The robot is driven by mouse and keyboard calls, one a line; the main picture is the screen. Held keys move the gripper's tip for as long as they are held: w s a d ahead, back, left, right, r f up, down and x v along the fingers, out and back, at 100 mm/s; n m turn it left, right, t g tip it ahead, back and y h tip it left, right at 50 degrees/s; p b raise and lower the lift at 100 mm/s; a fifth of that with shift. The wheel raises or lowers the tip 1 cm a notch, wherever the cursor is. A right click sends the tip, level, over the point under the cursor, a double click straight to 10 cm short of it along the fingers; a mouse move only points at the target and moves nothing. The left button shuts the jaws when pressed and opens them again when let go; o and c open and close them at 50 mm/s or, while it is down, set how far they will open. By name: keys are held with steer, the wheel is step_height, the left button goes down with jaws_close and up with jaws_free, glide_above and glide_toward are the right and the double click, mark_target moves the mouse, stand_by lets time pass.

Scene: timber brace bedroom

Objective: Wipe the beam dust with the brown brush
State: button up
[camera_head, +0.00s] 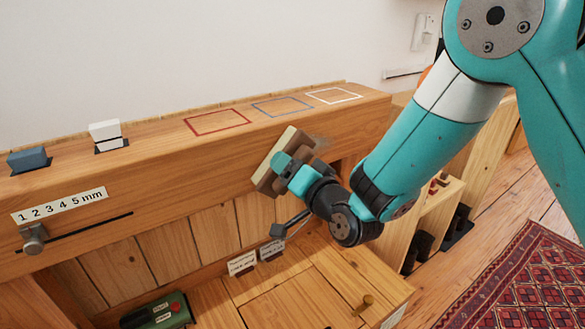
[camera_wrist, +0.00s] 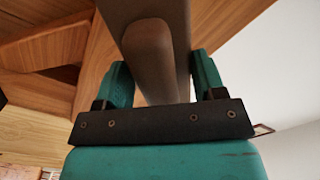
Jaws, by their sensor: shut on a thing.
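My gripper (camera_head: 295,170) is shut on the brown brush (camera_head: 270,163), in front of the beam's front face toward its right part. The brush has a long tan and brown body and is tilted. In the wrist view the brush (camera_wrist: 150,60) sits between the two teal fingers of my gripper (camera_wrist: 155,85). The timber beam (camera_head: 150,185) runs across the picture. A faint greyish patch, perhaps dust (camera_head: 318,141), shows on the beam just right of the brush. I cannot tell whether the brush touches the beam.
On the beam top are red (camera_head: 217,122), blue-grey (camera_head: 283,106) and white (camera_head: 334,96) outlines, a blue-grey block (camera_head: 28,160) and a white block (camera_head: 105,131). A slider knob (camera_head: 33,239) sits on the front face. A green box (camera_head: 155,312) stands below.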

steer(key=shift+w+a+r+p, duration=0.1)
steer(key=shift+w+a+p, duration=0.1)
steer(key=shift+w+p, duration=0.25)
